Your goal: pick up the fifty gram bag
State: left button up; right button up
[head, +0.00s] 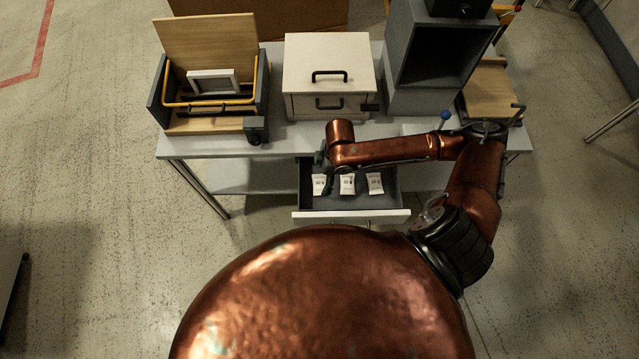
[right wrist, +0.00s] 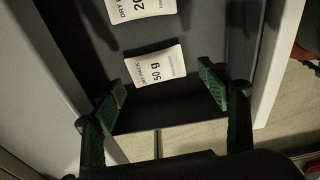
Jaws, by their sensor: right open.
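The fifty gram bag (head: 319,184) is a small white packet lying at the left end of the open drawer (head: 350,215). In the right wrist view, the bag (right wrist: 155,69) shows its printed "50 g" just beyond the fingertips. My right gripper (right wrist: 163,90) is open and empty, its green-padded fingers spread to either side of the near end of the bag. In the head view, my right gripper (head: 321,160) is over the drawer's left end, partly hidden by my arm. My left gripper is out of view.
Two more white bags, a middle one (head: 347,184) and a right one (head: 375,183), lie in the drawer. The drawer walls are close around the gripper. On the table above stand a wooden box (head: 205,123), a white cabinet (head: 328,60) and a grey open housing (head: 408,102).

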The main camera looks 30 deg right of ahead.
aim_at(320, 183)
jog(key=f, duration=0.1)
jog(key=f+b, duration=0.1)
jog(key=f, duration=0.1)
jog(key=w+f, duration=0.1)
jog(key=shift+w+a+f, duration=0.1)
jog(key=shift+a+f, duration=0.2)
jog(key=shift+a, duration=0.05)
jog(key=shift+f, duration=0.15)
jog(key=shift+c, duration=0.7)
jog(key=c, duration=0.9)
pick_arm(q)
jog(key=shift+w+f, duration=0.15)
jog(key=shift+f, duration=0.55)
